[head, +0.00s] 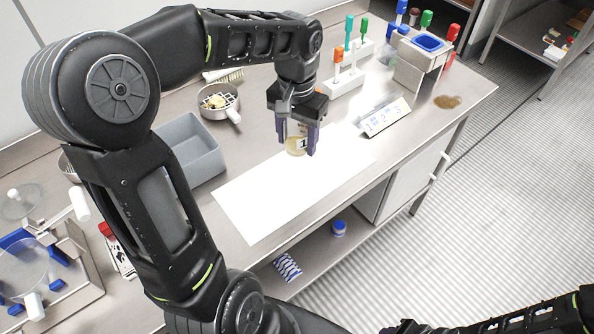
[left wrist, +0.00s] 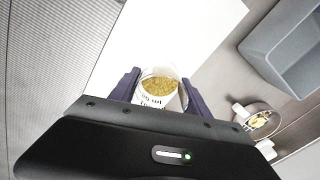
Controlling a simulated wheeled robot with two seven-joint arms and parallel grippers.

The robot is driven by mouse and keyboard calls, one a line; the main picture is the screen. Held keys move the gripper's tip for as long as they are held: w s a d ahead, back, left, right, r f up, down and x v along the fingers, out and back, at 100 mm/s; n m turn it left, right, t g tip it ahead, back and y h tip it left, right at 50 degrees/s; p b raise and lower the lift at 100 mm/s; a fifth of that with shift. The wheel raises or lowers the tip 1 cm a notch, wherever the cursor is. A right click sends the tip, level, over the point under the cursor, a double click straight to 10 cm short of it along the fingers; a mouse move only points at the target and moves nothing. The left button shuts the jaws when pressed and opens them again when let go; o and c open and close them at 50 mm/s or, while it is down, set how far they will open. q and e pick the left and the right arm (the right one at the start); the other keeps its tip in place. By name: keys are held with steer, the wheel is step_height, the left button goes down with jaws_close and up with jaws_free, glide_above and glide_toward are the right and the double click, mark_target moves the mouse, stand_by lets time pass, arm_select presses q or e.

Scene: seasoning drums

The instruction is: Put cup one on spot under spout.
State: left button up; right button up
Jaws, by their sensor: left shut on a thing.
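Cup one (head: 297,142) is a small clear cup with a white label marked "1". My left gripper (head: 297,138) is shut on it, with purple fingers on both sides. The cup is over the far edge of the white mat (head: 290,190); I cannot tell whether it touches. In the left wrist view, the cup (left wrist: 158,92) is upright between the fingers (left wrist: 160,92) and holds yellow-brown grains. I cannot make out a spout or the spot under it for certain. My right gripper does not show; only part of the right arm shows at lower right.
A grey bin (head: 190,150) and a pan (head: 220,103) stand left of the cup. A numbered sign (head: 384,118) and a rack of coloured-handled tools (head: 345,80) stand right. A stand with a blue tray (head: 428,43) is at far right, near a brown patch (head: 447,101).

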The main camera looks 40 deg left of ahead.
arm_select(q)
glide_above(297, 176)
steer(key=shift+f+p, duration=0.3)
steer(key=shift+f, duration=2.8)
steer(key=shift+f, duration=0.1)
steer(key=shift+f, duration=1.8)
steer(key=shift+f, duration=0.15)
steer(key=o, duration=1.4)
step_height(297, 176, up, 12)
steer(key=shift+r, duration=0.2)
